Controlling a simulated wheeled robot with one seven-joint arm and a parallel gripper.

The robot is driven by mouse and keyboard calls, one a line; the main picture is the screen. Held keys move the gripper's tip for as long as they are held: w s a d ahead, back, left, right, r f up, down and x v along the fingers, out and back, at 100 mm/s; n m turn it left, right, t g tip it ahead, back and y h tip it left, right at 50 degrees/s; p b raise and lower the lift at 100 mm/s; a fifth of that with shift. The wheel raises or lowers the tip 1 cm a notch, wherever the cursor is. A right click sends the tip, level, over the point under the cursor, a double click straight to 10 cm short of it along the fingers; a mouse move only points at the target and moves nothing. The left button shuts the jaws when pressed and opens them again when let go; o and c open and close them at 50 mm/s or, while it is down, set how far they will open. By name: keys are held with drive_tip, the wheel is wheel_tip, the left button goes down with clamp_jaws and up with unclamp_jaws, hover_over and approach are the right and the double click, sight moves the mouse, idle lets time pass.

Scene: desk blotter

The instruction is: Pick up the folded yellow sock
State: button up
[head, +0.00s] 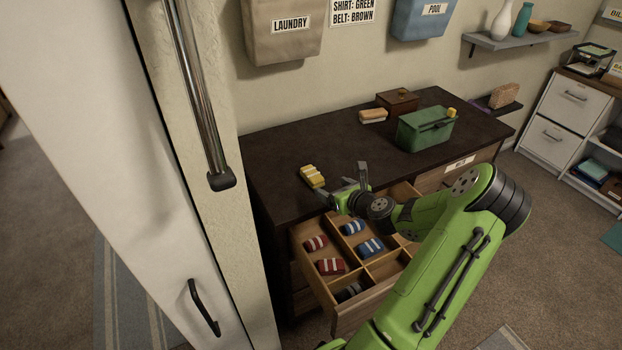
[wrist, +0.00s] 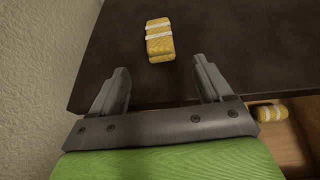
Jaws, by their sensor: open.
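The folded yellow sock (head: 312,177) has white stripes and lies on the dark desk top near its front left corner. In the wrist view the sock (wrist: 160,42) lies just beyond the fingertips, near the middle, with bare desk around it. My gripper (head: 355,181) is to the right of the sock in the head view, close to the desk's front edge. In the wrist view my gripper (wrist: 162,75) is open and empty, its two fingers apart and pointing toward the sock. A second yellow striped item (wrist: 269,113) lies in the drawer at the lower right.
The open drawer (head: 337,303) below the desk has compartments with red, blue and dark striped items. A wall is at the left.

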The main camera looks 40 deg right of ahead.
sight(320, 182)
drive_tip(key=b+x, duration=0.1)
drive_tip(key=x, duration=0.5)
drive_tip(key=b+x, duration=0.1)
drive_tip(key=x, duration=0.2)
drive_tip(key=shift+f+b, duration=0.35)
drive_tip(key=shift+s+r, duration=0.1)
drive_tip(key=c, duration=1)
wheel_tip(320, 182, up, 10)
drive_tip(key=p, duration=0.4)
drive_tip(key=shift+c, duration=0.2)
